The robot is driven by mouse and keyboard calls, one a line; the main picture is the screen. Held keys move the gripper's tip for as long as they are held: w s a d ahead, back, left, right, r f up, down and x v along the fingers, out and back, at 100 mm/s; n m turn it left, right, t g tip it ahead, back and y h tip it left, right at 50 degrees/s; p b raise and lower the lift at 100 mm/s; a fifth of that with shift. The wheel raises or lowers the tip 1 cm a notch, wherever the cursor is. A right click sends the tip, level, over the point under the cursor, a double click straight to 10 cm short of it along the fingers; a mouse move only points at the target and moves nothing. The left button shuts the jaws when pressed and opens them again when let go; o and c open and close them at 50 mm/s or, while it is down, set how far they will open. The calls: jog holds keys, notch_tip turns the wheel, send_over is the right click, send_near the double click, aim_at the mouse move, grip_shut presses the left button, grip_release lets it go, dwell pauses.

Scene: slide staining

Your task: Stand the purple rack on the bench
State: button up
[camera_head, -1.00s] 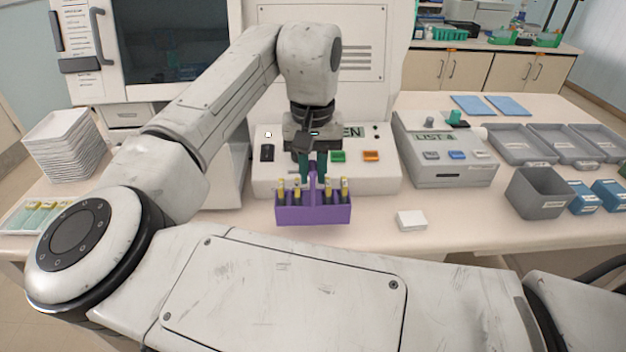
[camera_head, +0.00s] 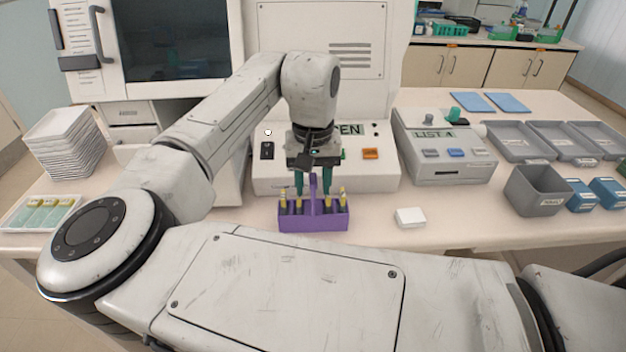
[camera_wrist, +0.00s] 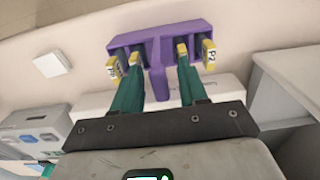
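The purple rack (camera_head: 313,222) stands upright on the bench (camera_head: 450,220) near its front edge, below my gripper. It holds several yellow-capped tubes or slides, and its handle rises in the middle. My gripper (camera_head: 313,190) points down with its two green fingers spread, one on each side of the handle. In the wrist view my gripper (camera_wrist: 158,70) is open, with gaps between the fingers and the purple handle. The rack (camera_wrist: 205,33) shows there with labelled yellow ends, one reading P2. The fingertips partly overlap the rack.
A small white box (camera_head: 410,217) lies to the right of the rack. A grey bin (camera_head: 538,192) and blue boxes stand further right. A white machine with coloured buttons (camera_head: 270,180) is close behind. White trays (camera_head: 65,145) are stacked at left. The bench between rack and left tray is clear.

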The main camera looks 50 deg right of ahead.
jog(key=shift+o, duration=0.2)
notch_tip(320, 180, up, 12)
jog(key=b, duration=0.1)
jog(key=shift+r, duration=0.15)
dwell(0.4)
dwell(0.4)
